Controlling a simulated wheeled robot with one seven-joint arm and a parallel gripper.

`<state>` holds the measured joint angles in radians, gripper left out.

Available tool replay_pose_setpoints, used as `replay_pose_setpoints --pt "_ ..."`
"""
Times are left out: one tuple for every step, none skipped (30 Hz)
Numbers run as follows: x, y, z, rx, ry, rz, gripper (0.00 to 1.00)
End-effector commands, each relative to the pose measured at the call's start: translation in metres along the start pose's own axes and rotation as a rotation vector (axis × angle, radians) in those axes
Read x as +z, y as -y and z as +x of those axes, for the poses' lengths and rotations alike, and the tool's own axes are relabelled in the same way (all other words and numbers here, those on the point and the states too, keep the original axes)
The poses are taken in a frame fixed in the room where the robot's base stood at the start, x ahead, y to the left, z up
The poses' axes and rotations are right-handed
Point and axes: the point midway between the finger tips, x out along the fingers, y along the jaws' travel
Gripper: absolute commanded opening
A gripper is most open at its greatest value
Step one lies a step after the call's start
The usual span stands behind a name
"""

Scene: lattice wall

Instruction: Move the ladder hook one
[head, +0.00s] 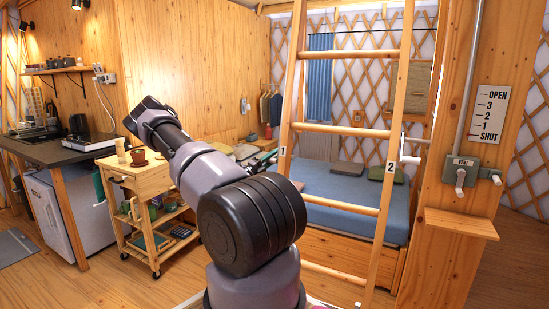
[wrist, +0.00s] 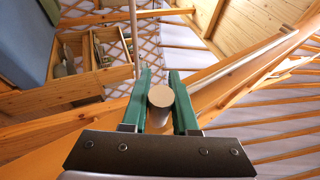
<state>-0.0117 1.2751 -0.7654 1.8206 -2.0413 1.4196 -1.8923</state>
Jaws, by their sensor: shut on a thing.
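The wooden ladder (head: 294,80) stands upright in the middle of the head view. Its left rail carries a label 1 (head: 283,152) and its right rail a label 2 (head: 390,167). A pale peg (head: 410,160) sticks out beside label 2. In the wrist view, my gripper (wrist: 159,90) has its two green fingers closed around a round, grey-brown peg (wrist: 161,97), whose flat end faces the camera. In the head view my arm reaches toward label 1 and hides most of my gripper. The hook behind the held peg is hidden.
A wheeled wooden cart (head: 150,182) stands left of my arm. A blue bed (head: 345,190) lies behind the ladder. At the right, a wooden post (head: 440,215) bears a vent box (head: 464,171), a scale plate and a small shelf (head: 457,223).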

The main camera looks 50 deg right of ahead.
Motion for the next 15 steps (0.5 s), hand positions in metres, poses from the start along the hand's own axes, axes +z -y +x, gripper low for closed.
replay_pose_setpoints --pt "-0.0006 -0.0013 -0.0007 0.003 0.0 -0.002 0.0" --pt "-0.0006 -0.0013 -0.0008 0.003 0.0 -0.002 0.0" --pt "-0.0006 -0.0013 -0.0008 0.003 0.0 -0.002 0.0" --pt "-0.0006 -0.0013 -0.0008 0.003 0.0 -0.002 0.0" --pt "-0.0006 -0.0014 -0.0008 0.004 0.0 -0.002 0.0" --pt "-0.0006 -0.0014 -0.0008 0.004 0.0 -0.002 0.42" --pt "-0.0005 -0.0014 -0.0008 0.004 0.0 -0.002 0.54" --pt "-0.0005 -0.0013 -0.0008 0.004 0.0 -0.002 0.57" --pt "-0.0004 -0.0011 -0.0006 0.004 0.0 -0.002 0.57" --pt "-0.0004 -0.001 -0.0006 0.003 0.0 -0.002 0.57" --pt "-0.0003 -0.001 -0.0005 0.003 0.0 -0.002 0.57" --pt "-0.0003 -0.0008 -0.0005 0.003 0.0 -0.002 0.57" --pt "-0.0002 -0.0008 -0.0004 0.003 0.0 -0.001 0.57" --pt "-0.0002 -0.0007 -0.0004 0.003 0.0 -0.001 0.57" --pt "-0.0001 -0.0006 -0.0003 0.003 0.0 -0.001 0.57"
